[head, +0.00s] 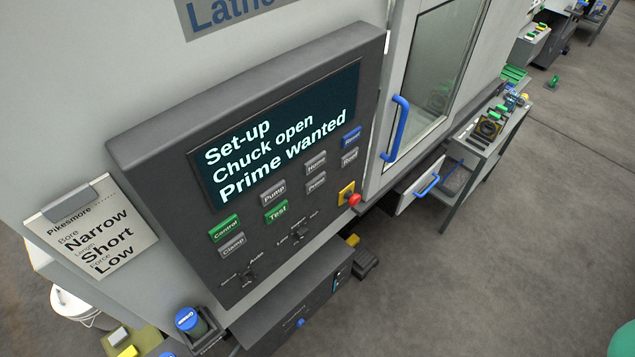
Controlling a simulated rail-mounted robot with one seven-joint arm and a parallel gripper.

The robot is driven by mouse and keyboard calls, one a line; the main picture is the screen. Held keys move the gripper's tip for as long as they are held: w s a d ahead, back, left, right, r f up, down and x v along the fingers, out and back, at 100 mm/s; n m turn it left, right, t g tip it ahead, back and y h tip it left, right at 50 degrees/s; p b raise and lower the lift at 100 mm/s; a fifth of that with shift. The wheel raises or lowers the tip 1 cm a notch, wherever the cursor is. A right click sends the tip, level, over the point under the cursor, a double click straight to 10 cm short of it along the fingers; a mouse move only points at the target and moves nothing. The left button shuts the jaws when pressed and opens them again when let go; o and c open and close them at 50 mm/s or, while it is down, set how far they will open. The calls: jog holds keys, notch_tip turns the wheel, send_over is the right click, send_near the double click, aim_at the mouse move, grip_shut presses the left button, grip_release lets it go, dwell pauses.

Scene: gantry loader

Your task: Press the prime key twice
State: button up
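The prime key (316,183) is a small grey key on the dark control panel (150,150) of the lathe. It sits below another grey key, which seems to read "Home" (316,163), and right of the green Test key (276,211). The display (275,130) reads "Set-up", "Chuck open", "Prime wanted". My gripper is not in view, and nothing covers the keys.
Other keys are close by: grey Pump (273,191), green Control (224,228), grey Clamp (232,245) and a blue key (351,137). A red emergency button (354,199) sticks out at lower right. A blue door handle (396,128) and open drawer (418,190) stand further right.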

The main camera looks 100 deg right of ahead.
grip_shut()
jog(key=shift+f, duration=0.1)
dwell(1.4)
